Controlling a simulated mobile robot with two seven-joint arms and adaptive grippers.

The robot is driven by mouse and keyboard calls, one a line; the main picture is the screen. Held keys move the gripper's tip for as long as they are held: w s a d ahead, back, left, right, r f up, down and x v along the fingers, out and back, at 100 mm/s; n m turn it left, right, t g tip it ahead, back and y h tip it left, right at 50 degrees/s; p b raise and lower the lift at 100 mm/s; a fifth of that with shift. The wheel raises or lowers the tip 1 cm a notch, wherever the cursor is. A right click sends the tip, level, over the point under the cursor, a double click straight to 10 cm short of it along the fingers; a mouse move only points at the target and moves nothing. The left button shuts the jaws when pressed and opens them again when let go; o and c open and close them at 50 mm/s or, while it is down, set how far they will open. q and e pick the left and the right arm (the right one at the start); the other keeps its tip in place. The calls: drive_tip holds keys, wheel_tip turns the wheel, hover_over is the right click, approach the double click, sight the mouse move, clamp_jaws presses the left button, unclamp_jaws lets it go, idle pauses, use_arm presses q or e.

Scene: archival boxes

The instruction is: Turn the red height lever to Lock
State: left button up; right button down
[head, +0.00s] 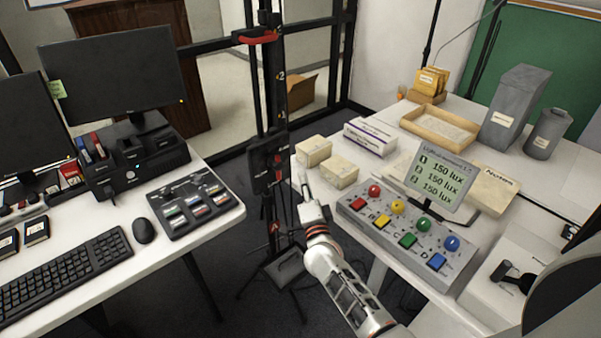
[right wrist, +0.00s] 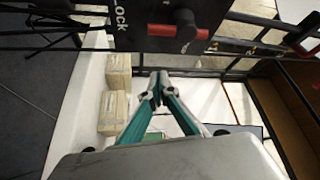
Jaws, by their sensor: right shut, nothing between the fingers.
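The red height lever (head: 277,161) is on a black plate (head: 263,172) on the dark upright column in the head view. In the right wrist view the red lever (right wrist: 178,31) lies crosswise at the top, with a black round hub at its middle. White lettering reading "Lock" (right wrist: 119,14) is on the plate to its left. My right gripper (head: 303,186) is just right of and below the plate in the head view. Its fingertips (right wrist: 158,76) are shut and empty, apart from the lever. My left gripper is not in view.
The right table holds beige boxes (head: 314,151), a control panel with coloured buttons (head: 400,240) and a lux display (head: 440,178). The left desk holds monitors (head: 112,75), a keyboard (head: 68,276) and a switch panel (head: 196,200). A red clamp (head: 256,38) sits higher on the column.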

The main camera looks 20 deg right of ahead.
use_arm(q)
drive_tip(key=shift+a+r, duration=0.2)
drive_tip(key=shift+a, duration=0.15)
use_arm(e)
drive_tip(key=r+v, duration=0.1)
drive_tip(key=v, duration=0.5)
drive_tip(key=shift+s+a+r, duration=0.2)
drive_tip(key=shift+s+a, duration=0.15)
drive_tip(key=shift+s, duration=0.05)
drive_tip(key=s+a+f+n+g+y, duration=0.1)
drive_tip(key=s+f+n+g+y, duration=0.1)
drive_tip(key=s+f+n, duration=0.4)
drive_tip(key=s+a+f+n+g+y, duration=0.2)
drive_tip(key=s+f+n+g, duration=0.2)
drive_tip(key=s+n, duration=0.4)
drive_tip(key=s+a+f+n+g+y, duration=0.1)
drive_tip(key=s+f+n, duration=0.5)
drive_tip(key=s, duration=0.8)
drive_tip(key=shift+s+a+f+n+g+y, duration=0.45)
drive_tip(key=shift+f+g, duration=0.35)
drive_tip(key=shift+g, duration=0.2)
drive_tip(key=shift+w+d, duration=0.1)
drive_tip(key=shift+w, duration=0.05)
